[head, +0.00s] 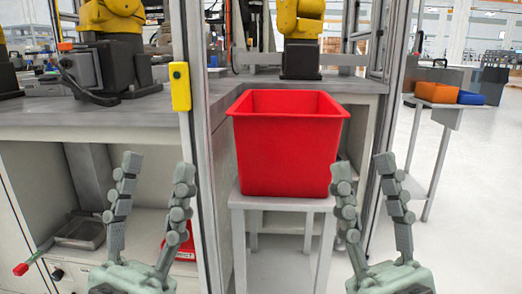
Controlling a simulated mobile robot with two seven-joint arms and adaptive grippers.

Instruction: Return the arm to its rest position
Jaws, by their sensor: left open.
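My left gripper (158,168) is at the lower left of the head view, its fingers pointing up and spread apart with nothing between them. My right gripper (363,168) is at the lower right, also with its fingers up, apart and empty. Both arms' links are out of view below the frame. A red bin (288,150) stands between and beyond the two grippers, and neither gripper visibly holds it.
The red bin stands on a small grey stand (282,203). A grey workbench (95,120) with yellow robot arms (112,18) is behind, fronted by a metal post (192,100). A side table (448,112) carries orange and blue bins. Open floor lies right.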

